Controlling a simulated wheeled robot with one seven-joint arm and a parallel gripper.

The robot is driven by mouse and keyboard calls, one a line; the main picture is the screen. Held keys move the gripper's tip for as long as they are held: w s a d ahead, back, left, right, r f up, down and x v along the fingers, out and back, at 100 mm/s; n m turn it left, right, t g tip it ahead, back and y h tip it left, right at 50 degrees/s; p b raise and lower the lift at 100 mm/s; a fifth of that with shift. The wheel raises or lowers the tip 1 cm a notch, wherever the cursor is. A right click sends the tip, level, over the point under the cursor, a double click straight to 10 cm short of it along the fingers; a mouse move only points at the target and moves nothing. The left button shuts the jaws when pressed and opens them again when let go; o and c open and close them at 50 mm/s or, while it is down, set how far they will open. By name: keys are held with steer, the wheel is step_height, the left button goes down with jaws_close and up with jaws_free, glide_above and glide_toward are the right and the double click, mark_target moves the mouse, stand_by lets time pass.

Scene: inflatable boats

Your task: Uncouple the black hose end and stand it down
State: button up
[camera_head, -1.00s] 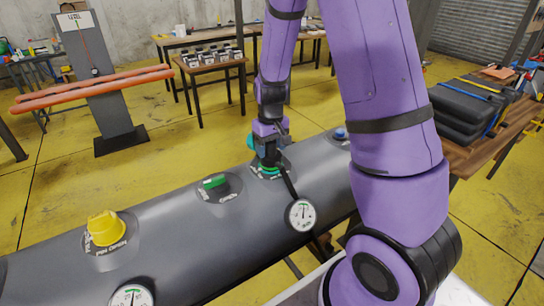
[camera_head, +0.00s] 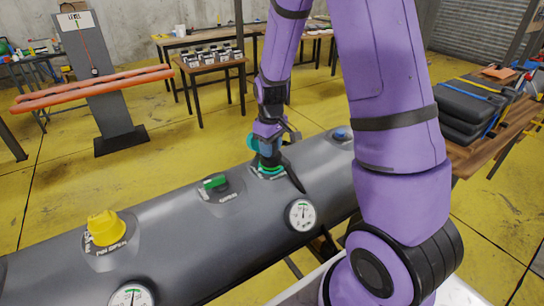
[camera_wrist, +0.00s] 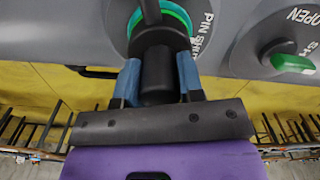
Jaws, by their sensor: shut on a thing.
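The black hose end (camera_wrist: 158,66) is between the two blue fingertips of my gripper (camera_wrist: 159,78) in the wrist view, which are shut on it. It stands at a valve with a green ring (camera_wrist: 176,15); I cannot tell whether it is still locked in. In the head view my gripper (camera_head: 267,148) points down over that green-ringed valve (camera_head: 270,171) on the grey tube. The short black hose (camera_head: 294,178) slants from it to the lower right. Part of the hose end is hidden by my gripper.
On the tube are a green-handled valve (camera_head: 215,184), a yellow cap (camera_head: 106,228), a blue cap (camera_head: 341,132) and gauges (camera_head: 302,213) (camera_head: 131,296). A board marked LEVEL (camera_head: 95,80) and orange tubes (camera_head: 90,88) stand back left. Yellow floor lies open behind.

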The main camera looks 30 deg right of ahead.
steer(key=shift+n, duration=0.3)
steer(key=n, duration=0.4)
stand_by(0.3)
steer(key=n, duration=0.4)
steer(key=shift+r, duration=0.7)
stand_by(1.0)
steer(key=shift+r, duration=2.2)
